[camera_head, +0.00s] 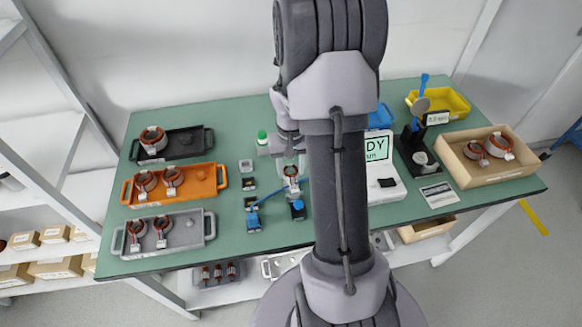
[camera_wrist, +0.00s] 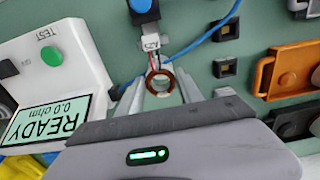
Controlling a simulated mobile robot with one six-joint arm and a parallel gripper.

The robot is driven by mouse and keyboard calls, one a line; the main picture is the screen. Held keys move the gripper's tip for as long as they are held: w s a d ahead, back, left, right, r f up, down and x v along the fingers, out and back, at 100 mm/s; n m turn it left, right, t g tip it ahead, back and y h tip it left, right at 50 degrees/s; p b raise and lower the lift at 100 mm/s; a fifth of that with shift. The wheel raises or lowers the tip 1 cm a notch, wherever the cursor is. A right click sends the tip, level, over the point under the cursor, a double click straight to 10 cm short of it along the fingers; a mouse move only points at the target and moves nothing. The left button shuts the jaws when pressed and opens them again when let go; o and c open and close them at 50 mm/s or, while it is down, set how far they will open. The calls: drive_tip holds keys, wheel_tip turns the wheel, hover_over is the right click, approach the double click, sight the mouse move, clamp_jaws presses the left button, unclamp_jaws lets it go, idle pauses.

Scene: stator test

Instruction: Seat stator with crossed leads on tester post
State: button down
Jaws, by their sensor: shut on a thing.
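My gripper (camera_head: 289,160) is shut on a small copper-wound stator (camera_head: 291,171), held over the middle of the green table. In the wrist view the stator (camera_wrist: 160,82) shows as a ring between the two fingers (camera_wrist: 159,90). Its short red and dark leads run to a white tagged connector (camera_wrist: 151,42); whether they cross is too small to tell. A blue-topped dark fixture (camera_head: 297,210) stands just in front of the stator and also shows in the wrist view (camera_wrist: 143,8). The tester (camera_head: 383,175) reads READY, 0.0 ohm in the wrist view (camera_wrist: 50,118). I cannot make out a post under the stator.
Black (camera_head: 183,143), orange (camera_head: 198,182) and grey (camera_head: 188,232) trays at left hold stators. A wooden box (camera_head: 487,172) at right holds two more. A blue-handled clamp (camera_head: 253,220) and small dark blocks (camera_head: 249,184) stand nearby. A blue cable (camera_wrist: 205,35) crosses near the fixture.

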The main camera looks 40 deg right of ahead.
drive_tip(key=shift+f, duration=0.2)
drive_tip(key=shift+f+b, duration=0.8)
drive_tip(key=shift+f, duration=0.05)
drive_tip(key=shift+f+b, duration=0.3)
drive_tip(key=shift+f, duration=0.05)
drive_tip(key=c, duration=0.7)
unclamp_jaws()
wheel_tip(320, 180, up, 18)
drive_tip(key=p, duration=0.6)
drive_tip(key=shift+f+p, duration=0.25)
drive_tip(key=shift+p, duration=0.1)
